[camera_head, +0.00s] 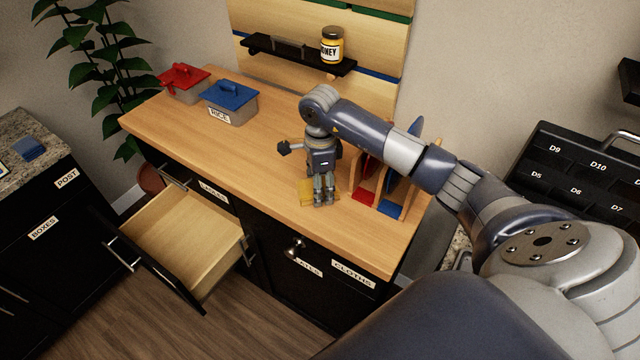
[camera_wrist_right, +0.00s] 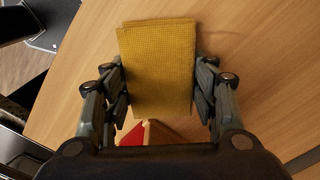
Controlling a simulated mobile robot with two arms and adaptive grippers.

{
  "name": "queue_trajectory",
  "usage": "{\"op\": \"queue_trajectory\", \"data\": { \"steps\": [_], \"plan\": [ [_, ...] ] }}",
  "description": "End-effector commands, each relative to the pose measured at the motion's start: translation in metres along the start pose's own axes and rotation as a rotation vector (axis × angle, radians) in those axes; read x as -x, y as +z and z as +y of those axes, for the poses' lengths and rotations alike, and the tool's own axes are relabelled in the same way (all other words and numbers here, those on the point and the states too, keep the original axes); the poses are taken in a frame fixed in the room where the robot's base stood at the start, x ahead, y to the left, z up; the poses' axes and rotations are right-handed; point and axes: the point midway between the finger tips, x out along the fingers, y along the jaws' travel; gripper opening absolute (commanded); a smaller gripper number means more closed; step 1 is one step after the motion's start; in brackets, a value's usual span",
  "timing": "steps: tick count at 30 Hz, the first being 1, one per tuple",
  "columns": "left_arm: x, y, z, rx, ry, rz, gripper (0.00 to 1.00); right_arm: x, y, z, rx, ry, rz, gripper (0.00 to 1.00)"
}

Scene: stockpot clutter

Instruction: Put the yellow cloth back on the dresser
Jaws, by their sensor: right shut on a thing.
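The gripper points down at the dresser top. I cannot tell whether the cloth touches the wood or is just above it. My left gripper is not in view.
A wooden rack (camera_head: 408,200) with red and blue plates stands just right of my right gripper. A blue-lidded box (camera_head: 231,103) and a red-lidded box (camera_head: 184,83) stand at the back left. A drawer (camera_head: 180,240) is open and empty.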

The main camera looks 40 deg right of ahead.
Motion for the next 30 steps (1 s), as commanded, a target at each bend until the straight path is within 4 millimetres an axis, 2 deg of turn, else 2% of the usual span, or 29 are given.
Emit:
{"op": "queue_trajectory", "data": {
  "steps": [1,3,17,20,30],
  "plan": [
    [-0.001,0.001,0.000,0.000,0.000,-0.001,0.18,-0.001,0.000,0.000,0.000,0.000,0.000,0.60],
    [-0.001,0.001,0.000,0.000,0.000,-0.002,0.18,0.000,0.000,0.000,0.000,0.000,0.000,0.74],
    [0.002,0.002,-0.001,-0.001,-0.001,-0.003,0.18,0.005,0.000,0.000,0.000,-0.001,0.000,0.74],
    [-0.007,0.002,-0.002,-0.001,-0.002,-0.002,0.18,0.017,0.000,-0.002,0.001,-0.005,-0.001,0.74],
    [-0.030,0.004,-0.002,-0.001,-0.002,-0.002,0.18,0.088,0.001,-0.001,0.001,-0.005,-0.002,0.74]
  ]
}}
